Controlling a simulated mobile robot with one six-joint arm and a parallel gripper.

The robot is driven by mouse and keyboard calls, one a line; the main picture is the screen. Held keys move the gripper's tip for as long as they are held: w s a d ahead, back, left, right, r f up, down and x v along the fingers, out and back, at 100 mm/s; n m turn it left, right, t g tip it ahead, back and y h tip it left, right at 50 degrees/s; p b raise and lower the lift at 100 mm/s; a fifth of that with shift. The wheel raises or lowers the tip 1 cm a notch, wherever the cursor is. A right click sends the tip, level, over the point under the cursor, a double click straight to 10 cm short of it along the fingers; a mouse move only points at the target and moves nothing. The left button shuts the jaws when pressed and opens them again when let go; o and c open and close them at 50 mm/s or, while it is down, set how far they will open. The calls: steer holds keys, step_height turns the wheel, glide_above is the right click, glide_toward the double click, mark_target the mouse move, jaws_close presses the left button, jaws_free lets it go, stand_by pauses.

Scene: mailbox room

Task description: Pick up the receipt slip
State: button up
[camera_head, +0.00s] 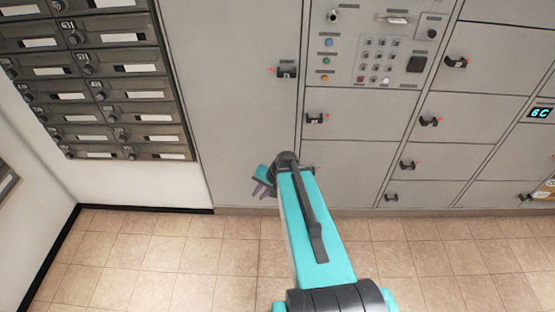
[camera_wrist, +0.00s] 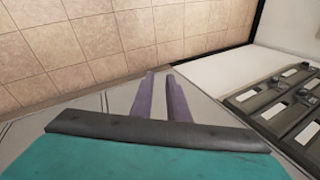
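No receipt slip can be made out for certain. A small pale piece (camera_head: 397,19) shows at a slot on the locker's control panel (camera_head: 345,50), at the top of the head view; it is too small to tell whether it is the slip. My gripper (camera_head: 262,191) is low in front of the large grey locker door, left of and well below the panel. In the wrist view its two purple fingers (camera_wrist: 160,77) stand slightly apart, with nothing visible between them.
Grey lockers (camera_head: 480,55) with black latches fill the back wall. A bank of dark mailboxes (camera_head: 100,80) hangs at the left and also shows in the wrist view (camera_wrist: 285,95). A lit display (camera_head: 540,113) is at the right. The tiled floor (camera_head: 160,260) is clear.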

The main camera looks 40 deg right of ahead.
steer(key=s+a+f+n+g, duration=0.6)
steer(key=s+a+f, duration=0.7)
steer(key=s+a, duration=0.1)
steer(key=s+a+f+n+g+h, duration=0.1)
steer(key=s+a+f+n+g, duration=0.1)
steer(key=s, duration=0.5)
steer(key=s+a+f+n+g+h, duration=0.1)
steer(key=s+a+f+n+g, duration=0.1)
steer(key=s+f, duration=0.2)
steer(key=shift+s+a+n+h, duration=0.15)
steer(key=shift+s+n+h, duration=0.15)
steer(key=shift+s, duration=1.35)
steer(key=shift+f, duration=0.15)
